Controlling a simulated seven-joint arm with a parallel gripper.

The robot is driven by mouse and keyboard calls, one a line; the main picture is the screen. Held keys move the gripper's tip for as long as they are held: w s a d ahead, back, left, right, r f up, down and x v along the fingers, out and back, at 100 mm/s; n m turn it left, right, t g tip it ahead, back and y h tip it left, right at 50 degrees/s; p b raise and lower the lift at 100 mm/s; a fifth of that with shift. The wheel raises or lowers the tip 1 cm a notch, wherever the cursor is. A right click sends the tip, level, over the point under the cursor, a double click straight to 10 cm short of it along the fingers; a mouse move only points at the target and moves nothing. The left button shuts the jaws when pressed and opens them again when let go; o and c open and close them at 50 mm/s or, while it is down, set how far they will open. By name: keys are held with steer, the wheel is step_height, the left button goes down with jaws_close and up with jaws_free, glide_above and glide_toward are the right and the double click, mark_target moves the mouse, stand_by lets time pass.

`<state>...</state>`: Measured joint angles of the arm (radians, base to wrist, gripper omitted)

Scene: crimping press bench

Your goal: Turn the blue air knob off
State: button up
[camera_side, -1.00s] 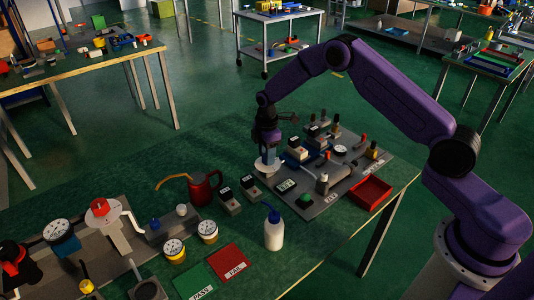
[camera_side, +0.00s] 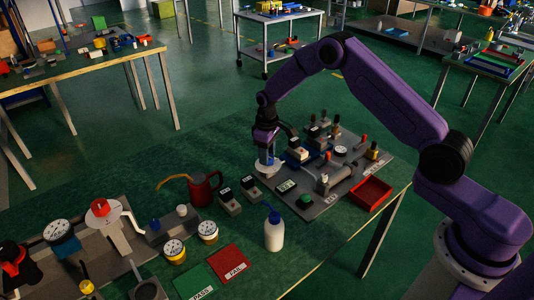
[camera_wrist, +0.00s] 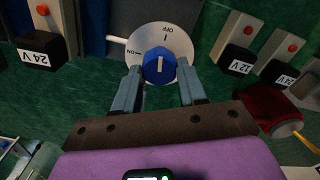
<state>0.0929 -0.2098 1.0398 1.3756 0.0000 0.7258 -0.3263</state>
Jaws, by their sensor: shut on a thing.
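The blue air knob (camera_wrist: 159,66) sits on a round white dial (camera_wrist: 182,71) in the wrist view. The dial reads OFF near its top and ON at its left. A white line on the knob runs roughly up and down in the picture; I cannot tell which end is the pointer. My gripper (camera_wrist: 160,78) has one finger on each side of the knob and is shut on it. In the side view my gripper (camera_side: 267,156) points down over the white dial (camera_side: 267,168) at the panel's left corner, and hides most of the knob.
Black 24 V (camera_wrist: 38,52) and 12 V (camera_wrist: 237,59) blocks flank the dial. A red can (camera_side: 203,188) and a white bottle (camera_side: 274,231) stand nearby. A red tray (camera_side: 371,193) lies at the panel's right. Green bench is clear behind the can.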

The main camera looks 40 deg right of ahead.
steer(key=shift+d+m, duration=0.1)
steer(key=shift+m, duration=0.9)
steer(key=o, duration=1.1)
steer(key=shift+c, duration=0.2)
step_height(320, 180, up, 18)
steer(key=shift+f, duration=0.25)
